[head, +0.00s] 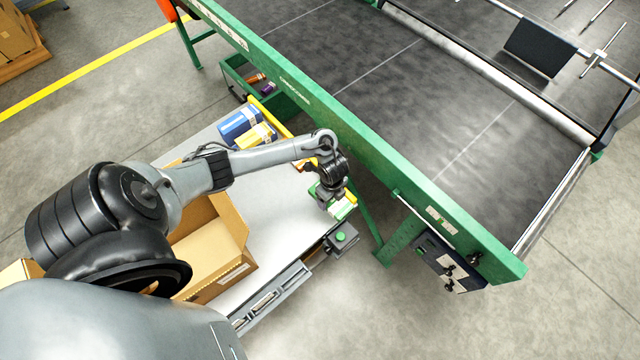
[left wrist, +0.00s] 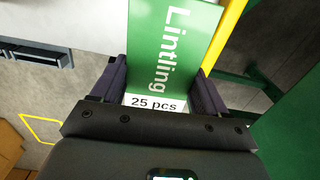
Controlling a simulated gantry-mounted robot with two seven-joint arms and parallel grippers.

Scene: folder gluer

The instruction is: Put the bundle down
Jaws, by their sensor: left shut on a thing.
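The bundle (left wrist: 165,50) is green with a white "Lintling" print and a white band (left wrist: 155,103) reading "25 pcs". My left gripper (left wrist: 160,85) is shut on it, one dark finger on each side. In the head view the green and white bundle (head: 343,208) shows below my left gripper (head: 335,197), near the right end of the grey table (head: 284,205). I cannot tell whether the bundle touches the table. My right gripper is not in view.
An open cardboard box (head: 222,248) stands on the table. Blue and yellow stacks (head: 247,129) lie at its far end. A green-framed conveyor (head: 400,170) runs close behind my gripper. A button box (head: 342,238) sits at the table's near right corner. The table's middle is clear.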

